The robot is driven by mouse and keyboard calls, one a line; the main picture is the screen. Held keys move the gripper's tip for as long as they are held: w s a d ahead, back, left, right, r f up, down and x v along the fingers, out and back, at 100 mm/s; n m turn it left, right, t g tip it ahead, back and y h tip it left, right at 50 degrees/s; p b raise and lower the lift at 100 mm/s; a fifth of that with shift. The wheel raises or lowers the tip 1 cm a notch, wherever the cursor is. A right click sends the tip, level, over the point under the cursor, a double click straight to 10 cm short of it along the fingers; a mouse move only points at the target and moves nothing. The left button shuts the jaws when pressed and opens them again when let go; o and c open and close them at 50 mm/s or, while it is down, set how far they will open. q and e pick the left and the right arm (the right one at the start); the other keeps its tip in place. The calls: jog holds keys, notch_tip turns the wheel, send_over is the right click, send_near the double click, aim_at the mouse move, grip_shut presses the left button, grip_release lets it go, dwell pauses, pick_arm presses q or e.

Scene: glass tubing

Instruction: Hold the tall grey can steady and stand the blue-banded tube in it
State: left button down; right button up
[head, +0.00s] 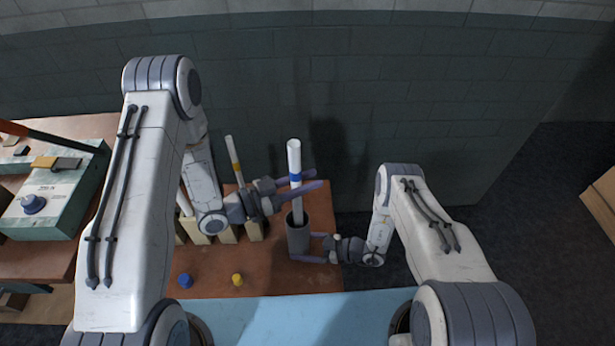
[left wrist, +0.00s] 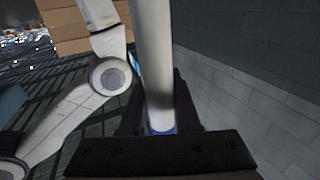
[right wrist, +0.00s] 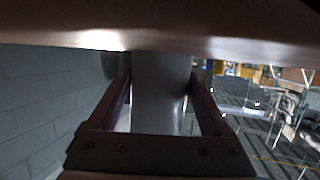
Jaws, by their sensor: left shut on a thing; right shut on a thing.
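The blue-banded tube (head: 294,158) is white and stands nearly upright, with its lower end in the mouth of the tall grey can (head: 298,238). My left gripper (head: 296,186) is shut on the tube around its blue band; the tube also shows in the left wrist view (left wrist: 152,60), with the band (left wrist: 161,127) between the fingers. My right gripper (head: 305,247) is shut on the grey can from the right, and the can (right wrist: 158,95) fills the space between its fingers in the right wrist view. How deep the tube reaches inside the can is hidden.
A yellow-banded tube (head: 234,160) stands among pale blocks (head: 254,231) left of the can. A blue cap (head: 185,281) and a yellow cap (head: 237,280) lie on the brown table (head: 210,305). A green-grey box (head: 60,200) sits at far left.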

pick_arm(q)
jog(key=shift+f, duration=0.9)
dwell(0.5)
jog(key=c, duration=0.5)
grip_release()
jog(key=shift+c, duration=0.2)
jog(key=v, duration=1.2)
jog(key=shift+f, duration=0.1)
pick_arm(e)
jog(key=o, duration=0.8)
jog(key=shift+c, duration=0.2)
